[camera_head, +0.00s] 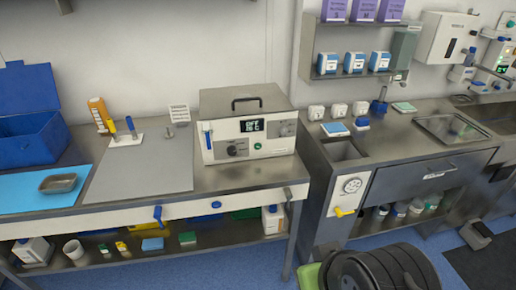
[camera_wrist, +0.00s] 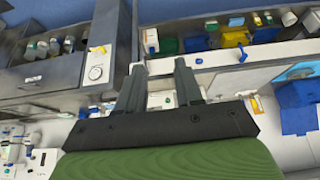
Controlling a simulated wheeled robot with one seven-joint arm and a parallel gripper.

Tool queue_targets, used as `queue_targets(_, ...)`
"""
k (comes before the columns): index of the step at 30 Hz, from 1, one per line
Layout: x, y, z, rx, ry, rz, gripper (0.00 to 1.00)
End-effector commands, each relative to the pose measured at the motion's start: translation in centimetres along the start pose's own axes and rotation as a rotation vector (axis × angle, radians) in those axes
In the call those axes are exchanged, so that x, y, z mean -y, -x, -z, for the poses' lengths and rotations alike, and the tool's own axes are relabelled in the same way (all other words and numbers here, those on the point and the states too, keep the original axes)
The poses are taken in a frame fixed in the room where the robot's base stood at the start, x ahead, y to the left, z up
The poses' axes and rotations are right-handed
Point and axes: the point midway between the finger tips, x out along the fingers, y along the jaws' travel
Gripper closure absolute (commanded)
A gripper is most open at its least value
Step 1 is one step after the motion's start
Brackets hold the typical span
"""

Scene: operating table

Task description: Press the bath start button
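The bath is a metal box with a lid and black handle (camera_head: 245,108) on the left worktop in the head view. Its light front panel has a lit display reading OFF above a temperature, dark knobs, and a small green button (camera_head: 257,146) between the knobs, low on the panel. My gripper (camera_wrist: 160,66) shows in the wrist view with its two grey fingers apart and nothing held between them. The fingers are not visible in the head view.
A blue lever (camera_head: 207,137) stands at the bath's left front. A grey mat (camera_head: 140,172), blue bin (camera_head: 30,125) and metal dish (camera_head: 58,183) lie left. A steel counter (camera_head: 400,150) stands right. Blue floor (camera_head: 235,265) shows before the table. My dark arm fills the bottom right.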

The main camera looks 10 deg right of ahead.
Motion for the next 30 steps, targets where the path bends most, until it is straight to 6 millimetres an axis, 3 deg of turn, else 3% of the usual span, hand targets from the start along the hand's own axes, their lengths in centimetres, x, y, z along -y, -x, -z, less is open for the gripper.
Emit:
queue_targets(1, 0.0, 0.0, 0.0, 0.0, 0.0, 0.0, 0.72)
queue_targets(6, 0.0, 0.0, 0.0, 0.0, 0.0, 0.0, 0.98)
queue_targets(7, 0.0, 0.0, 0.0, 0.0, 0.0, 0.0, 1.0)
queue_targets(30, 0.0, 0.0, 0.0, 0.0, 0.0, 0.0, 1.0)
